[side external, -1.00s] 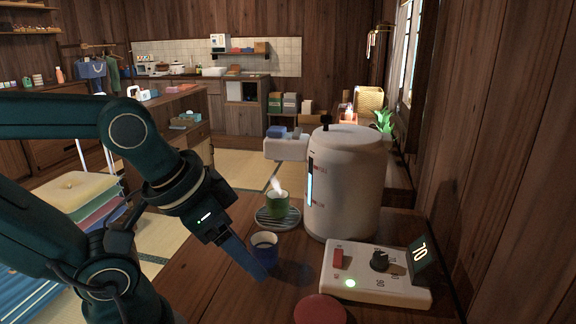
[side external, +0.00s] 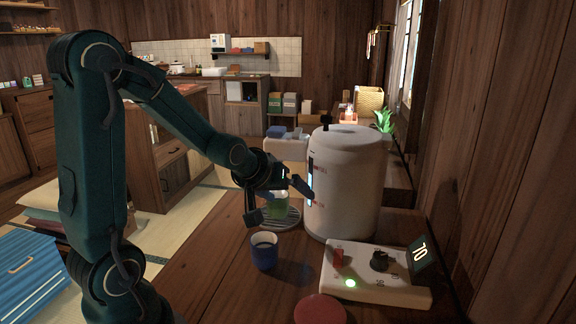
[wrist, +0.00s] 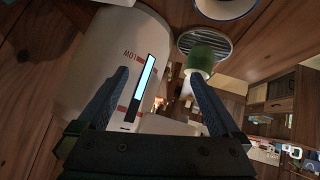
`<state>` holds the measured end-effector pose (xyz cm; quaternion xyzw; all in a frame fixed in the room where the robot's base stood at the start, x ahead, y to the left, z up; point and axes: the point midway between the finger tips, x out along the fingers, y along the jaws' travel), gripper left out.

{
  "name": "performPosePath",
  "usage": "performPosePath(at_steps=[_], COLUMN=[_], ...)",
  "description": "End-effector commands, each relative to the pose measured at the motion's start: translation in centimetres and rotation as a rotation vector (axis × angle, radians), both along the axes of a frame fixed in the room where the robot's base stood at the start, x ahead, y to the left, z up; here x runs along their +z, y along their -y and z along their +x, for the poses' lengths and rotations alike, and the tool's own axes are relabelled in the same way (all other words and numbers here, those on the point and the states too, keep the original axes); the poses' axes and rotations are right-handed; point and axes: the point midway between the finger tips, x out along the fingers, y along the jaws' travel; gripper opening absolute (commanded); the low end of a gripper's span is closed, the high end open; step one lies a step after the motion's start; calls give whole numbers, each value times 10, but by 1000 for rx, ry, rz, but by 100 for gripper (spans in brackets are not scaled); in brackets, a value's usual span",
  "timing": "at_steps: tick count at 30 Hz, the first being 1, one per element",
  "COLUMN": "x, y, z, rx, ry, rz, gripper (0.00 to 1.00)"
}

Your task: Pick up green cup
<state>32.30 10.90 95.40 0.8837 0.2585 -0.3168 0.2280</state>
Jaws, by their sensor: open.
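The green cup (side external: 279,207) stands on a round slatted drip tray (side external: 279,224) in front of the white dispenser (side external: 343,185). My gripper (side external: 280,203) is open beside the cup, with its fingers spread and partly covering it. In the wrist view the green cup (wrist: 201,58) is on the slatted tray (wrist: 217,40), just beyond the tip of the right finger. The gap between my fingertips (wrist: 157,76) faces the white dispenser (wrist: 98,70), and nothing is held.
A control box (side external: 375,282) with a knob and a lit green light sits at right, beside a red disc (side external: 320,309). The dispenser body is close to my gripper.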

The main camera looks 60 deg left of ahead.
Motion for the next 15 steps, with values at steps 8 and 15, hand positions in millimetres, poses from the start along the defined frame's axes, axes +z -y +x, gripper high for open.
performPosePath(at_steps=[8, 15], x=[-44, -67], y=[-86, -121], z=[16, 31], rx=[264, 5], ry=[188, 190], rz=[-58, 189], gripper=[100, 100])
